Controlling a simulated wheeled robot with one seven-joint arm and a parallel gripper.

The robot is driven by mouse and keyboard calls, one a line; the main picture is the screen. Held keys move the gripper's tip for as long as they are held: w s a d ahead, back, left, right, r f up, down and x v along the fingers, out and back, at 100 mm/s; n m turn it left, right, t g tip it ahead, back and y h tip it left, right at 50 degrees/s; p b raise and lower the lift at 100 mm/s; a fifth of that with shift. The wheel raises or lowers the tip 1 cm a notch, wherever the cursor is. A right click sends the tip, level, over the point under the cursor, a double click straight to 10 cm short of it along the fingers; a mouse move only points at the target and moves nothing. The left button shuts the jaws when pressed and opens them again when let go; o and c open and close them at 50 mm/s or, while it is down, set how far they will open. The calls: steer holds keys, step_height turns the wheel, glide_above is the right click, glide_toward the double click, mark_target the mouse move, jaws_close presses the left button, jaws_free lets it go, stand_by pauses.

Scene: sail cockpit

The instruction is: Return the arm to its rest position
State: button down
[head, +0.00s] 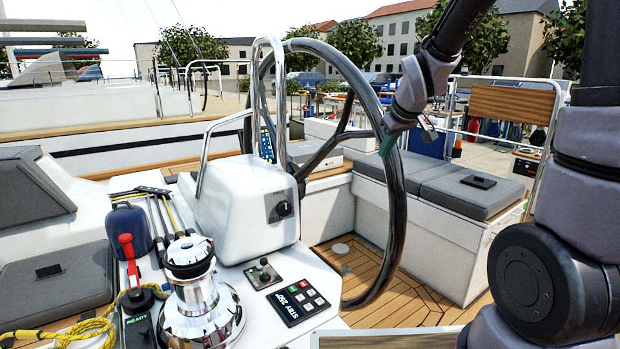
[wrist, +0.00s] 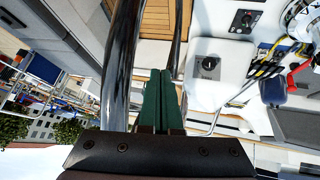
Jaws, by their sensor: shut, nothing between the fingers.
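My arm comes in from the right in the head view and bends down toward the steering wheel. My gripper (head: 387,143) hangs at the wheel's right side, its green fingertips overlapping the rim in the picture. I cannot tell whether it touches the rim. In the wrist view the two green fingers of my gripper (wrist: 165,95) lie together, shut and empty. The dark wheel rim (head: 397,215) stands upright, and it runs close beside the fingers in the wrist view (wrist: 118,65).
A white pedestal (head: 240,205) with a steel rail stands left of the wheel. A grey-cushioned bench (head: 465,190) holds a small dark object (head: 478,182). The teak floor (head: 360,265) is clear.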

steer(key=s+d+r+m, duration=0.2)
steer(key=s+r+m, duration=0.2)
steer(key=s, duration=0.7)
steer(key=s+d+r+m, duration=0.3)
steer(key=s+r+m, duration=0.2)
steer(key=s, duration=0.7)
step_height(320, 180, up, 3)
steer(key=shift+d+f+y, duration=0.1)
steer(key=shift+d+y, duration=0.05)
steer(key=shift+y, duration=0.15)
